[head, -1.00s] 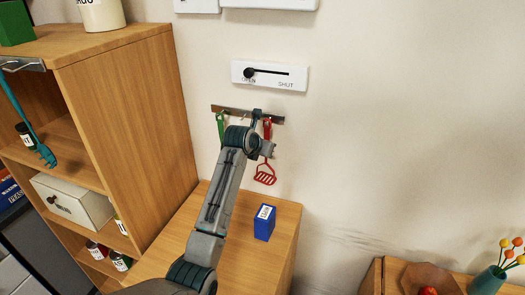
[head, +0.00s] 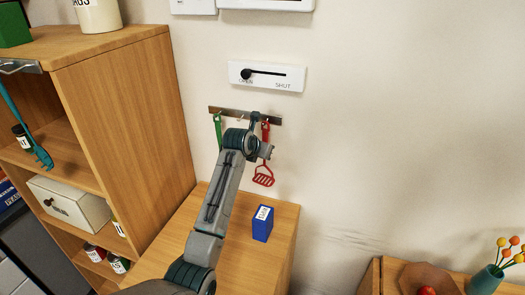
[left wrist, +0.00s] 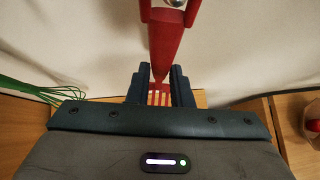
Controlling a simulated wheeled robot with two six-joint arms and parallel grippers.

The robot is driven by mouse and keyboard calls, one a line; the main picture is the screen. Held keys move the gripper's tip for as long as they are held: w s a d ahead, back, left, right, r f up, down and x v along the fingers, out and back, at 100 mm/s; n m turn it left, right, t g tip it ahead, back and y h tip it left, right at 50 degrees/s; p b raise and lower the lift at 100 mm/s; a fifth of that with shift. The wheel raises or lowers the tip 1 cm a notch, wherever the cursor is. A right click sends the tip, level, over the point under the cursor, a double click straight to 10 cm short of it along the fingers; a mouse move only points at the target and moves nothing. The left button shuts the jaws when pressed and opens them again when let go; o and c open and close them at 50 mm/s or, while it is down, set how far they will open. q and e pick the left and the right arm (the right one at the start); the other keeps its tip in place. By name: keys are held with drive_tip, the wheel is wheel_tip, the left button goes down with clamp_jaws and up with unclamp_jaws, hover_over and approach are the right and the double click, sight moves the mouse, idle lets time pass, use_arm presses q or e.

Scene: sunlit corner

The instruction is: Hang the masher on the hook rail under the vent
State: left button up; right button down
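The red masher (head: 264,180) is upright at the right part of the hook rail (head: 230,110), below the white vent panel (head: 268,76). My left gripper (head: 266,151) is at its handle, partly hidden by my wrist. In the left wrist view, the fingers of my left gripper (left wrist: 160,85) are close together on either side of the masher's handle (left wrist: 166,45) and look shut on it. A grey metal piece shows at the handle's loop, but I cannot tell whether the hook bears the masher. My right gripper is not in view.
A green utensil (head: 218,130) hangs at the rail's left end; its green wires (left wrist: 40,92) show in the left wrist view. A blue box (head: 262,224) stands on the wooden cabinet (head: 284,232) below. A shelf unit (head: 130,110) stands left. The wall right of the rail is clear.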

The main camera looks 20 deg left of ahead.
use_arm(q)
drive_tip(key=o, duration=0.4)
drive_tip(key=shift+c, duration=0.2)
